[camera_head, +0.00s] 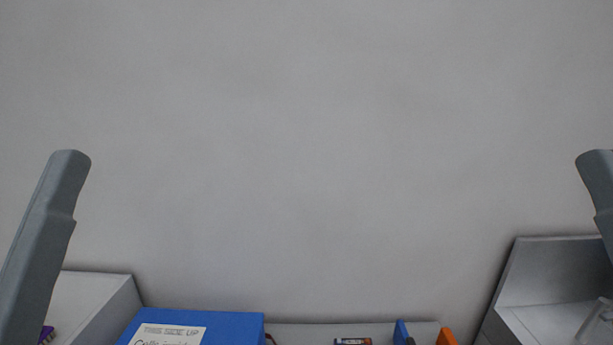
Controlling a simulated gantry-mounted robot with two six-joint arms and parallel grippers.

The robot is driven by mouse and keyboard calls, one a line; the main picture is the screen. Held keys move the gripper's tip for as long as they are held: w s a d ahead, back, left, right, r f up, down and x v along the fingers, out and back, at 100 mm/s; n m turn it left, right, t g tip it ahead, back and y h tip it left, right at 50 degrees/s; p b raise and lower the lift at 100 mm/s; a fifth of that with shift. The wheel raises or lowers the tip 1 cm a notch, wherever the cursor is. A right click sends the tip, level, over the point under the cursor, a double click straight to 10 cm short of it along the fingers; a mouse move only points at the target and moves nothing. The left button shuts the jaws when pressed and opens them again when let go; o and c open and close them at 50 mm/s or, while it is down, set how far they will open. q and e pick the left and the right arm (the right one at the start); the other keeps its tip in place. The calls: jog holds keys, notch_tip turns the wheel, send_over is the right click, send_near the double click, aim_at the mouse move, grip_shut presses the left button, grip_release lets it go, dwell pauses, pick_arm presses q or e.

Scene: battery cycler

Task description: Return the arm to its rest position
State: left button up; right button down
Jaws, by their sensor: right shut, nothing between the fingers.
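My left arm (45,240) stands up at the left edge, and its gripper is below the picture. My right arm (600,195) stands up at the right edge in a similar pose, partly cut off by the frame. A pale, narrow part low at the right edge looks like my right gripper (593,322); it seems shut and empty, with most of it cut off.
A blue box (225,325) with a white label stands at the bottom. A small cylindrical cell (352,341), a blue piece (401,331) and an orange piece (446,337) are right of it. Grey housings stand left (105,290) and right (555,265). The upper middle shows bare grey wall.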

notch_tip(320, 180, up, 24)
jog(key=p, duration=2)
